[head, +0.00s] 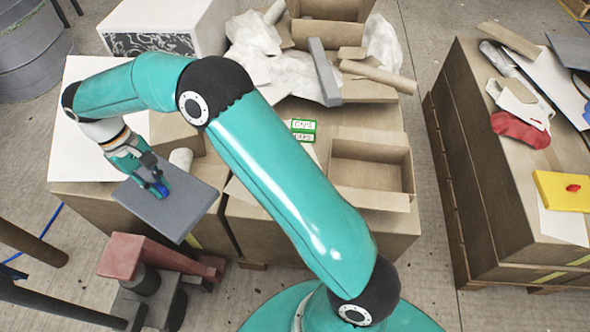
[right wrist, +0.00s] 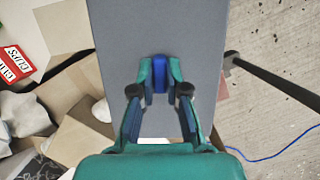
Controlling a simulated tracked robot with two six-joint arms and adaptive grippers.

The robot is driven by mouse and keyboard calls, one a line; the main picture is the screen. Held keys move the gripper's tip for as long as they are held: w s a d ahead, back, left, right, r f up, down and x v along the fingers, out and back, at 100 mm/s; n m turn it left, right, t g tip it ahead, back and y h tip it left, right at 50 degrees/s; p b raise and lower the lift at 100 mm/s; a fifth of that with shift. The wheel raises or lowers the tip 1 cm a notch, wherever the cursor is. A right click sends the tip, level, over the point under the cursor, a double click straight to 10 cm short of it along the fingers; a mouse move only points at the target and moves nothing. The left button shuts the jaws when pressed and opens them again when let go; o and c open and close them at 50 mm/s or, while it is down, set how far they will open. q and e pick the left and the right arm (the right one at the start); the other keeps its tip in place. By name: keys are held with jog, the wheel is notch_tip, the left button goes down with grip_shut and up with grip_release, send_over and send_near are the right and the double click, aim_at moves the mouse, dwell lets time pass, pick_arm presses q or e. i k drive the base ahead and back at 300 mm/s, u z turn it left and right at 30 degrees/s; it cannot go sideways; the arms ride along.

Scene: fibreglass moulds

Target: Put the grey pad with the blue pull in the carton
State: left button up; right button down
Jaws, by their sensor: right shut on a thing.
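My right gripper (head: 157,188) is shut on the blue pull (right wrist: 159,72) of a flat grey pad (head: 185,212). The pad looks held out by the front left edge of the cardboard-topped stand (head: 398,225); its height is hard to judge. In the right wrist view the grey pad (right wrist: 116,45) runs up and down the picture, with the fingers on either side of the pull. An open, empty-looking carton (head: 372,165) stands right of centre. Another open carton (head: 178,135) is partly hidden behind my right arm. My left gripper is not in view.
Crumpled white sheeting (head: 255,38), a long grey bar (head: 323,72) and a cardboard tube (head: 378,76) clutter the back, before another carton (head: 330,10). A green-edged label card (head: 303,130) lies mid-stand. A reddish-brown block (head: 122,257) is below the pad.

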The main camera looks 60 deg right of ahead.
aim_at(365, 183)
jog(key=u, duration=0.15)
jog(key=k, duration=1.8)
jog(key=z, duration=0.7)
jog(key=i, duration=1)
